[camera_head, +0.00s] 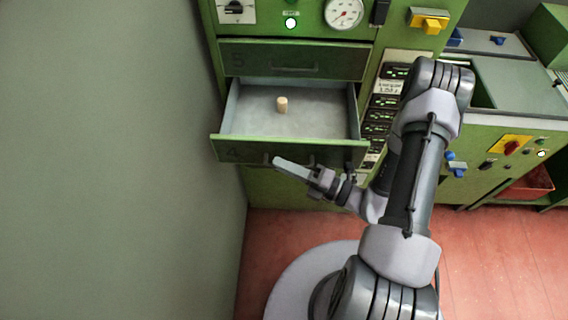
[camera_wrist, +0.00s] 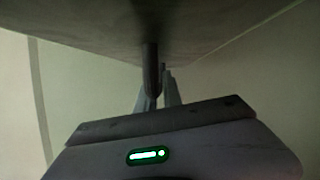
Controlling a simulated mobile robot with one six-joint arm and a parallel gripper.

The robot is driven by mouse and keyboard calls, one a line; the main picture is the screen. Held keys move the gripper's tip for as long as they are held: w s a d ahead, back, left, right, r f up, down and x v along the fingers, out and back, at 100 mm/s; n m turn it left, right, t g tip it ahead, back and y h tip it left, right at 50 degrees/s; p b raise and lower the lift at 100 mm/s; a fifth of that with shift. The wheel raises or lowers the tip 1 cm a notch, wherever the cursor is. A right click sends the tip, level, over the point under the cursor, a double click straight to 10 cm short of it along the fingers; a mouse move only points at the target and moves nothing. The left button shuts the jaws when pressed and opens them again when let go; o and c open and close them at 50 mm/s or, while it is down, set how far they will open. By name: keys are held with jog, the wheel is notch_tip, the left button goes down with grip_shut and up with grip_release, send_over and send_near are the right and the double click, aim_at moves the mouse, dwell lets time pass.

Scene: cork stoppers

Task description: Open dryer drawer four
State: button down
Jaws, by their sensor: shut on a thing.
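Dryer drawer four (camera_head: 345,146), green with a "4" on its front, stands pulled out of the green dryer, its grey inside showing. A pale cork stopper (camera_head: 282,104) stands upright on the drawer floor. My gripper (camera_head: 277,162) is at the drawer's front, shut on the drawer handle, which the fingers mostly hide in the head view. In the wrist view the fingers (camera_wrist: 160,88) close around the dark handle (camera_wrist: 150,62), below the drawer front (camera_wrist: 200,35).
Drawer five (camera_head: 295,58) above is shut. A grey-green wall (camera_head: 120,160) stands close on the left. A panel with a gauge (camera_head: 343,12) is above and a column of displays (camera_head: 378,115) is to the right. Red floor (camera_head: 490,250) is open at the lower right.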

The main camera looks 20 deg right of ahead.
jog(key=c, duration=1.5)
grip_release()
jog(key=shift+d, duration=0.1)
jog(key=p+v, duration=0.2)
jog(key=v, duration=1.5)
jog(key=shift+s+f, duration=0.1)
jog(key=shift+s, duration=0.05)
